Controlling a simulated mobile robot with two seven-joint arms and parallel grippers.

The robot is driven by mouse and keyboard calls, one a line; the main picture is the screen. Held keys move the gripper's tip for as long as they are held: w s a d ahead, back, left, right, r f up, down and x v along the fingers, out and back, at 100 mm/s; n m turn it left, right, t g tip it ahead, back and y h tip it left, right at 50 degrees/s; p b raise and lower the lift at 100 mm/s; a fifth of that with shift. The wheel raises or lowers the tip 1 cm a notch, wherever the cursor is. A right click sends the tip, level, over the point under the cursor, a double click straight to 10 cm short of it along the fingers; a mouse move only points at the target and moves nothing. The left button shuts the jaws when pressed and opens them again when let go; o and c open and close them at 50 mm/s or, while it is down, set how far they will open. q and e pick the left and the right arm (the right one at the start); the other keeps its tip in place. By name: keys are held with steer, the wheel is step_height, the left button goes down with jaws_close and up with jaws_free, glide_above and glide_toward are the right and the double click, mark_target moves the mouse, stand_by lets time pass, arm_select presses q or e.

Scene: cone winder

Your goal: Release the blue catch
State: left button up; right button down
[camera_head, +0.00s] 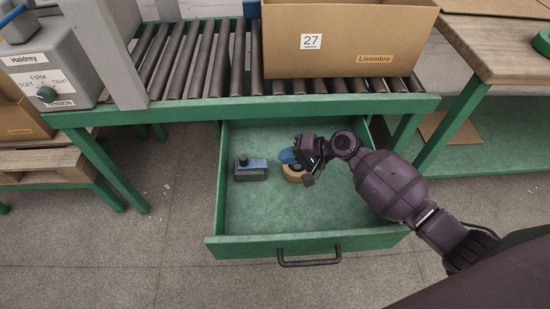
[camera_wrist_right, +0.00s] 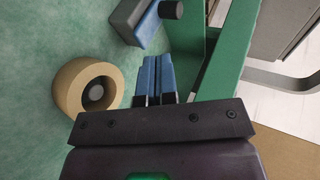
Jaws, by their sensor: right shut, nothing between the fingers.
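Which thing is the blue catch I cannot tell for sure. A blue lever (camera_head: 12,16) sits on top of the grey machine at the far left. A small blue part (camera_head: 251,9) shows at the back edge of the roller conveyor. My right gripper (camera_head: 287,156) is over the open drawer, its blue fingers pointing left. In the right wrist view the fingers (camera_wrist_right: 158,75) are together with nothing between them. A dark block with a blue top and black knob (camera_head: 251,167) lies in the drawer beyond the fingertips; it also shows in the wrist view (camera_wrist_right: 142,22). My left gripper is out of view.
A tan ring-shaped roll (camera_head: 293,173) lies in the drawer beneath my right gripper. The green drawer (camera_head: 270,243) is pulled out, its floor largely free. A cardboard box (camera_head: 350,45) labelled Lisombre stands on the rollers. The grey machine (camera_head: 50,68) is labelled Haldrey.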

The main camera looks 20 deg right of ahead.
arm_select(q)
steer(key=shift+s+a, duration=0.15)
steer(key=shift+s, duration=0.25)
arm_select(e)
steer(key=v, duration=0.3)
steer(key=shift+s+d+r, duration=0.1)
steer(key=shift+s+d, duration=0.05)
steer(key=shift+d, duration=0.15)
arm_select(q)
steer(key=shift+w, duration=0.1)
